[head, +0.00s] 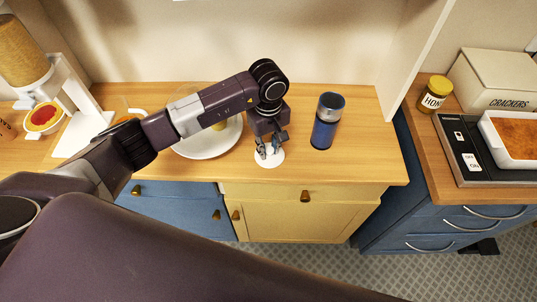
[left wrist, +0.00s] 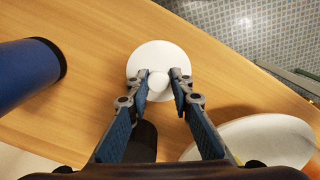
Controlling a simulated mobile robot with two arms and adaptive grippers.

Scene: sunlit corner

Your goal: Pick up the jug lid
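The jug lid (head: 270,161) is a white disc lying on the wooden counter near its front edge. In the left wrist view the lid (left wrist: 157,54) shows a round white knob at its centre. My left gripper (head: 268,150) points down over the lid. In the left wrist view its fingers (left wrist: 163,76) stand on either side of the knob, apart from each other. Whether a finger touches the knob is hard to tell. My right gripper is not in view.
A blue cylinder with a dark top (head: 326,122) stands upright right of the lid. A white plate (head: 208,150) lies to the left, partly behind my arm. A honey jar (head: 434,95), a crackers box (head: 497,80) and a white dish (head: 489,127) are on the right counter.

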